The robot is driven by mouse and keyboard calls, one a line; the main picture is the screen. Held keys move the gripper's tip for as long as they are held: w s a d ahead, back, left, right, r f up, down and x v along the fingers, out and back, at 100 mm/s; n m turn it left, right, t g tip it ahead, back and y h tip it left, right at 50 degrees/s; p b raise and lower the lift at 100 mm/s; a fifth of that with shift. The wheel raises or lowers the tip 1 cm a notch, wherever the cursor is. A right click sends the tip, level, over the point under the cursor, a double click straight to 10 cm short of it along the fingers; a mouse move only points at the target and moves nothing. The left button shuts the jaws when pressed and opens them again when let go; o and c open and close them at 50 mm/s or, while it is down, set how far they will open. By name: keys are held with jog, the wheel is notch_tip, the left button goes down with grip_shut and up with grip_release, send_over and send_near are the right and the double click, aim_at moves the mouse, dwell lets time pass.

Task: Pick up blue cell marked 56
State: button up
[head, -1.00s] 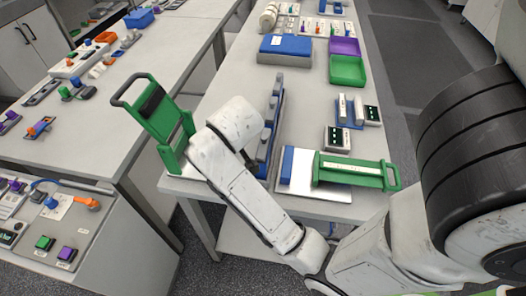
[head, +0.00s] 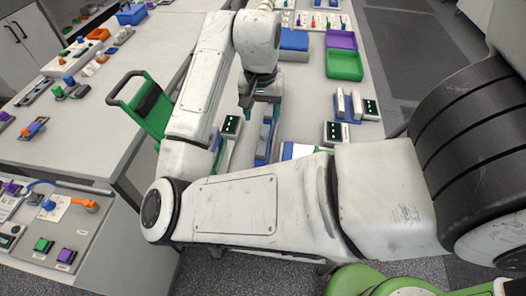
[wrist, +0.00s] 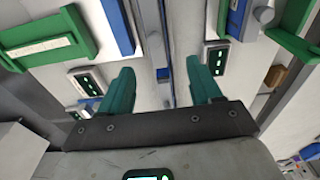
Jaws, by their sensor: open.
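My gripper (wrist: 160,84) is open, with two teal fingers spread apart and nothing seen between them. In the head view my gripper (head: 259,108) hangs over the near part of the middle bench, above a long blue-and-grey rack (head: 264,140). In the wrist view a small blue patch (wrist: 163,73) lies beyond and between the fingertips; I cannot tell whether it is a cell. A larger blue bar (wrist: 114,24) shows at the upper left there. No marking 56 can be read in any view. My arm hides much of the bench front in the head view.
A black-faced module with green lights (head: 230,126) stands left of the rack, and another (head: 336,132) right of it. Pale upright blocks (head: 348,104) stand in a blue holder at right. A green handled frame (head: 150,110) stands at the left edge. Green (head: 344,65) and purple (head: 341,39) trays lie farther back.

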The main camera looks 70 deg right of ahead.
aim_at(263, 139)
jog(key=shift+a+f+y, duration=0.3)
jog(key=shift+a+y, duration=0.1)
jog(key=shift+a, duration=0.25)
notch_tip(263, 139, down, 5)
jog(key=shift+f, duration=0.1)
jog(key=shift+s+a+f+p, duration=0.1)
jog(key=shift+s+f+p, duration=0.15)
jog(key=shift+f, duration=1.1)
jog(key=shift+s+f+p, duration=0.15)
jog(key=shift+f+p, duration=0.05)
jog(key=shift+f, duration=1.15)
jog(key=shift+c, duration=0.5)
grip_shut()
